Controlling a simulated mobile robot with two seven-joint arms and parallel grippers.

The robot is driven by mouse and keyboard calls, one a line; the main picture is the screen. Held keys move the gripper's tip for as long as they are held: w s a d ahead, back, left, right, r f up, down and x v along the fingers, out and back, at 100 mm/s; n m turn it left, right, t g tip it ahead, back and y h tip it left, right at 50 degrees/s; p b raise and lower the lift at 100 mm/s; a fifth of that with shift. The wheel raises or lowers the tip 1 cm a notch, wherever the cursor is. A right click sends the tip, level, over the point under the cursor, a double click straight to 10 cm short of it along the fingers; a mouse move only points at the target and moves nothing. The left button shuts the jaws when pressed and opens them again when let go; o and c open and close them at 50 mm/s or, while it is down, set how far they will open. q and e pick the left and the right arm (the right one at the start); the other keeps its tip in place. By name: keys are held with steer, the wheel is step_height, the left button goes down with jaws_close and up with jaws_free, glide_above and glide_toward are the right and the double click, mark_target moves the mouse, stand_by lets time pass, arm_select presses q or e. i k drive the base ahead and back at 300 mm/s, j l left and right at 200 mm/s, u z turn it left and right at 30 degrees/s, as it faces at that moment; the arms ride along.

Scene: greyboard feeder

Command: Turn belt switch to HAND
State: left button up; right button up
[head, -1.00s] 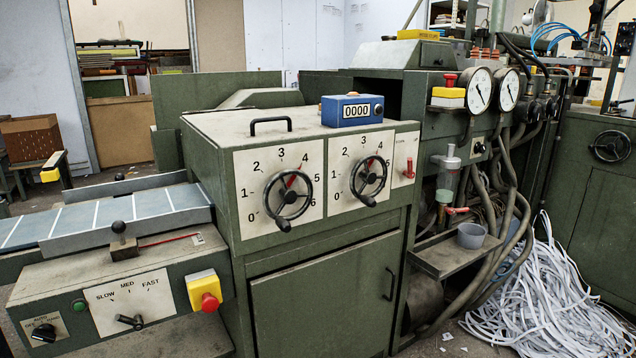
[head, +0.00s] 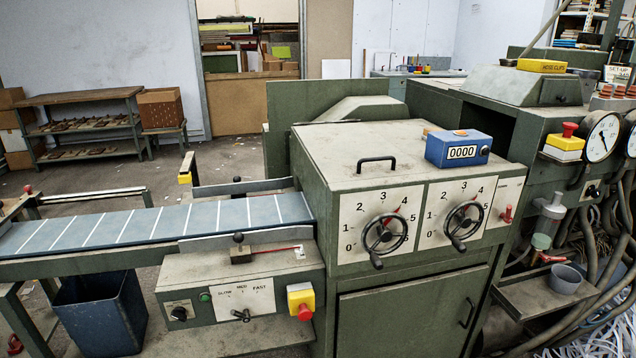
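The belt switch (head: 179,313) is a small black knob on a pale plate at the left end of the green control box (head: 240,277) under the belt. Its lettering is too small to read now, and I cannot tell exactly which mark the knob points at. A green button (head: 204,297) sits just right of it, then the SLOW, MED, FAST speed knob (head: 241,315). Neither of my grippers shows in the head view.
A red stop button on a yellow box (head: 302,302) is at the right end of the control box. The blue belt (head: 140,224) runs left above it. A blue bin (head: 99,312) stands below the belt, left of the switch. Two dial handwheels (head: 385,234) face front.

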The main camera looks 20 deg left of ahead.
mark_target(178, 313)
steer(key=u, duration=1.45)
